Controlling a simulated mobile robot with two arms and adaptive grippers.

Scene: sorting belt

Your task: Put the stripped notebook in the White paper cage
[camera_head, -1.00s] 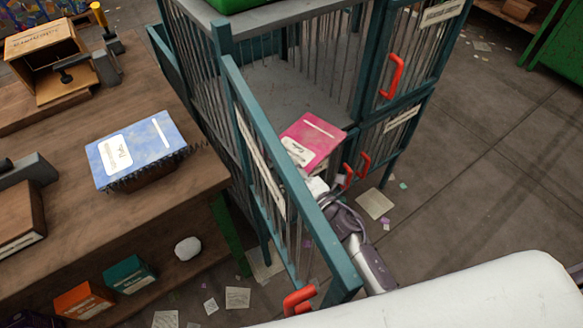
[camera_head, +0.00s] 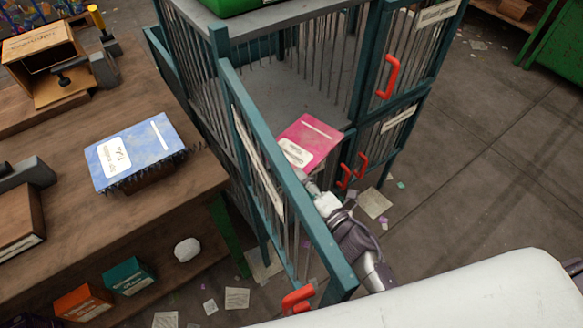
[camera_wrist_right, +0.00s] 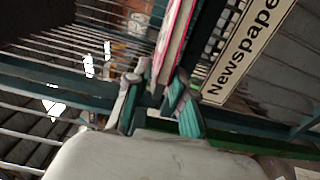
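A pink notebook (camera_head: 310,142) with a white label and no visible spiral lies at the open front of the upper cage compartment (camera_head: 285,95), on its grey floor. Its edge also shows in the wrist view (camera_wrist_right: 172,50). My right gripper (camera_wrist_right: 160,88) is at the notebook's near end, its fingers on either side of the edge and seemingly spread apart from it. In the head view the fingertips are largely hidden behind the open cage door (camera_head: 285,185). The door's sign is unreadable from here. My left gripper is not in view.
A blue spiral-bound notebook (camera_head: 135,152) lies on the wooden workbench (camera_head: 70,190). Adjoining closed cage doors have red handles (camera_head: 388,77). A Newspaper sign (camera_wrist_right: 248,45) is close to my right gripper. Paper scraps litter the floor, and the right side is open.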

